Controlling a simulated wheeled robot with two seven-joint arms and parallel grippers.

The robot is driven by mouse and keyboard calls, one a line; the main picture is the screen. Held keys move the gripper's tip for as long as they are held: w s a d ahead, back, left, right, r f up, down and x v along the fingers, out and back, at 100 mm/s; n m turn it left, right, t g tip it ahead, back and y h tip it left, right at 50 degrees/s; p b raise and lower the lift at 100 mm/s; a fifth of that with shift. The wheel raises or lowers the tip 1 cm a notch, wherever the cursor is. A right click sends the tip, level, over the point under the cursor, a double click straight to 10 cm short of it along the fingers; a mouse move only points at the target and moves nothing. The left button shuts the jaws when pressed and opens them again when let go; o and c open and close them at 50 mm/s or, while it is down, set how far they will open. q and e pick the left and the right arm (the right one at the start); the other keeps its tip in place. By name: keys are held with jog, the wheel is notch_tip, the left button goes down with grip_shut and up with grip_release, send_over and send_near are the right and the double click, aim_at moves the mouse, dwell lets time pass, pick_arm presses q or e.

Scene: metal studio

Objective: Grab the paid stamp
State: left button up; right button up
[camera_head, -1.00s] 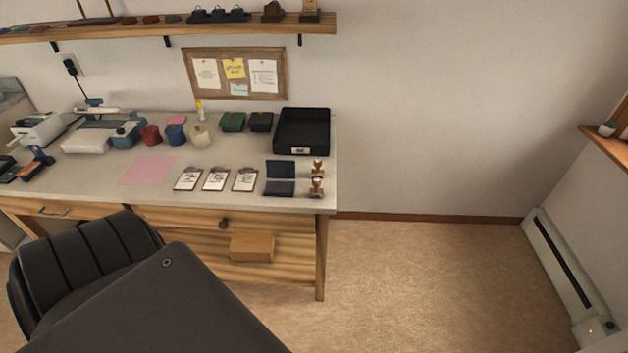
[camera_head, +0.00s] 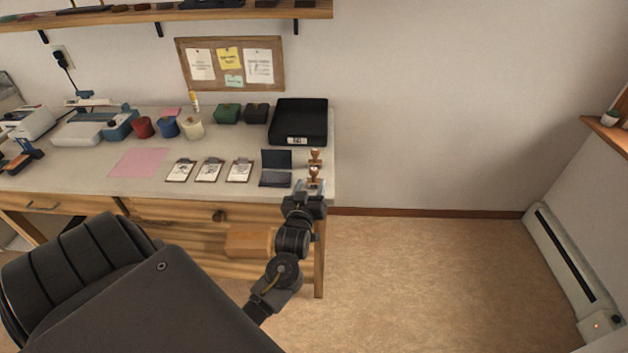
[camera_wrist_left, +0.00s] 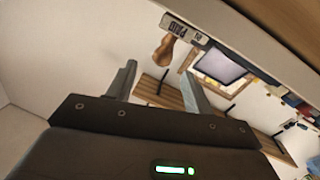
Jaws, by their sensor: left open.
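Two wooden-handled stamps stand at the right end of the desk, one behind the other. In the left wrist view, the paid stamp (camera_wrist_left: 167,47) shows a "PAID" label and a rounded wooden handle; the other stamp's handle (camera_wrist_left: 187,60) is partly behind it. In the head view the nearer stamp (camera_head: 313,171) is just beyond my left gripper (camera_head: 312,187), but its lettering cannot be read there. My left gripper is open and empty at the desk's front edge, its fingers (camera_wrist_left: 157,85) apart and short of the paid stamp in the wrist view.
The floor right of the desk is clear.

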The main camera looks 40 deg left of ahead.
aim_at(316, 169)
pick_arm(q)
jog(key=x, duration=0.6)
jog(key=p+x, duration=0.1)
jog(key=x, duration=0.2)
jog(key=shift+a+f, duration=0.1)
jog(key=shift+f, duration=0.15)
jog(key=c, duration=1)
jog(key=shift+c, duration=0.3)
jog(key=shift+r, duration=0.1)
jog(key=shift+r, duration=0.15)
notch_tip(316, 169, up, 2)
jog(key=shift+r, duration=0.2)
jog(key=s+d+r, duration=0.2)
jog(key=s+r, duration=0.8)
jog(key=s, duration=0.3)
jog(key=shift+s+d+b, duration=0.35)
jog(key=shift+s+d, duration=0.05)
